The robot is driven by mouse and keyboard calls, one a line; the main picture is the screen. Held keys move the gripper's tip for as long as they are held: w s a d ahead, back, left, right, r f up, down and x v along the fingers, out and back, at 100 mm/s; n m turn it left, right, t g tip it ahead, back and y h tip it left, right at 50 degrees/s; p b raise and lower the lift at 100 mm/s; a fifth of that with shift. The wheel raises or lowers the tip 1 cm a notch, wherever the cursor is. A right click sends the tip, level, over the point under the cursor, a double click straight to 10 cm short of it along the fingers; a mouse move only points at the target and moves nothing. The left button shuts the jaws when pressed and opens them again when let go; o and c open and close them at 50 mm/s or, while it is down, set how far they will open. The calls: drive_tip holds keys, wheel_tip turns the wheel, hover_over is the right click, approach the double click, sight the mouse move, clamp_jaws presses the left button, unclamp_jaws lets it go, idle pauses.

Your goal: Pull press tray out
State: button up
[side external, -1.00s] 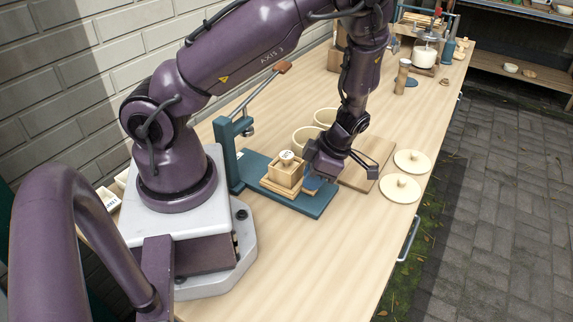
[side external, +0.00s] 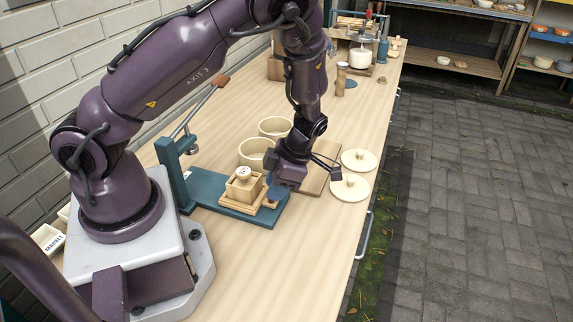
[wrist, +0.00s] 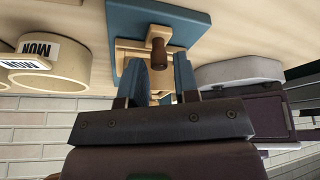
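The press has a teal base (side external: 240,211), an upright teal column (side external: 176,175) and a lever with a brown grip. The wooden press tray (side external: 238,201) sits on the base with a small wooden box (side external: 243,187) on it, topped by a light round knob. My gripper (side external: 273,190) is low at the tray's right end, pointing down. In the wrist view its two blue fingers (wrist: 160,78) stand apart, with pale wood showing between them and a dark brown round grip (wrist: 158,54) just beyond. No contact with the tray is clear.
A glass jar (side external: 361,55) is at the far end. The front table strip is clear.

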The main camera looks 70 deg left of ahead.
drive_tip(key=v, duration=1.1)
drive_tip(key=shift+w+r, duration=0.25)
drive_tip(key=shift+r, duration=0.1)
drive_tip(key=shift+d, duration=0.1)
drive_tip(key=s+d+r+m+t+h, duration=0.1)
drive_tip(key=s+r+m+t, duration=0.3)
drive_tip(key=r+m, duration=0.5)
drive_tip(key=s+d+r+m+t, duration=0.3)
drive_tip(key=s+r+m, duration=0.6)
drive_tip(key=m, duration=1.4)
drive_tip(key=r+t, duration=0.1)
drive_tip(key=t, duration=0.1)
drive_tip(key=shift+d+t+h, duration=0.15)
drive_tip(key=shift+t+h, duration=0.15)
drive_tip(key=shift+h, duration=0.1)
